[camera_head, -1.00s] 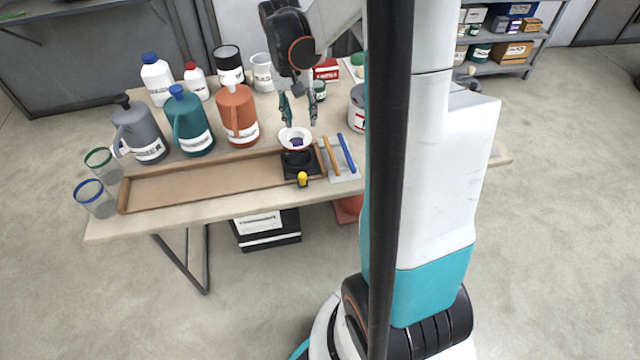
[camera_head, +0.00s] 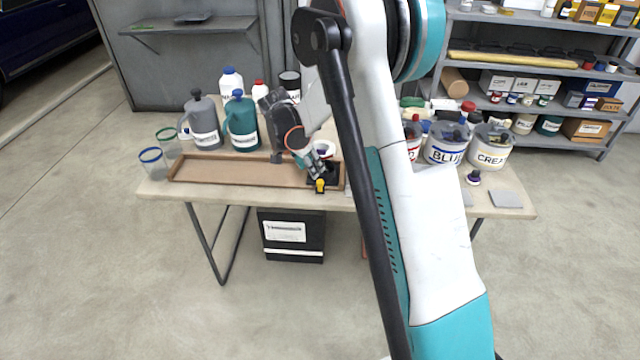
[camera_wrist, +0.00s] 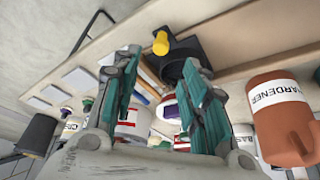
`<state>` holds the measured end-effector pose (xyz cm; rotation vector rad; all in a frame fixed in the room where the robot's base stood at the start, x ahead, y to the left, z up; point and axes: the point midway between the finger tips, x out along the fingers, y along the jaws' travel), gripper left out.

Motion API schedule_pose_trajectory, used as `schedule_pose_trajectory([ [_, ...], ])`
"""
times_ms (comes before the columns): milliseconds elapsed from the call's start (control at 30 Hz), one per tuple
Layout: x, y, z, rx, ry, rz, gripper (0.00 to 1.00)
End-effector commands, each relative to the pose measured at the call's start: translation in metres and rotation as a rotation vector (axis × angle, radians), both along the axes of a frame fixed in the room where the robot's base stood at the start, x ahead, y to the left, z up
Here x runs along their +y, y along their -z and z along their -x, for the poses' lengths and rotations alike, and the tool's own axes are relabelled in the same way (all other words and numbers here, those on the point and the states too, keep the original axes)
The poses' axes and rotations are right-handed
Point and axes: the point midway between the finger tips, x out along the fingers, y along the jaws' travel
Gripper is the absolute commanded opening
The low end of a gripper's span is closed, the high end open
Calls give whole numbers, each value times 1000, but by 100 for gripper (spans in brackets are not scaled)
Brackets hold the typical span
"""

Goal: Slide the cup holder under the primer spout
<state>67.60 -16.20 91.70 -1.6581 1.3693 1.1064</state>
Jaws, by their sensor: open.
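The cup holder (camera_head: 331,172) is a black block with a yellow knob (camera_head: 320,186) on its front, at the right end of a long wooden track (camera_head: 230,171). It also shows in the wrist view (camera_wrist: 187,48), just beyond my fingertips, with its knob (camera_wrist: 161,43). My gripper (camera_head: 308,162) is open and empty, low beside the holder; its teal fingers (camera_wrist: 160,60) are spread. A white bowl (camera_head: 324,147) stands behind the holder. Grey (camera_head: 203,125) and teal (camera_head: 241,122) pump jugs stand behind the track. An orange jug (camera_wrist: 283,110) reads "HARDENER"; I cannot read which is primer.
Large paint tins (camera_head: 446,143) stand on the right of the table. The track left of the holder is clear.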

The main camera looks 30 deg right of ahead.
Motion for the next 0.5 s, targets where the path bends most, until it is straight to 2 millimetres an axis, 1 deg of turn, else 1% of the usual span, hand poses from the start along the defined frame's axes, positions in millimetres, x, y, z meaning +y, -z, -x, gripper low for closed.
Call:
schedule_pose_trajectory([
  [33, -4, 13, -1, 0, 1, 0, 40],
  [200, -17, 44, -3, 0, 1, 0, 40],
  [400, -28, 70, -5, 0, -1, -1, 40],
  [500, -31, 77, -6, 1, -1, -1, 40],
])
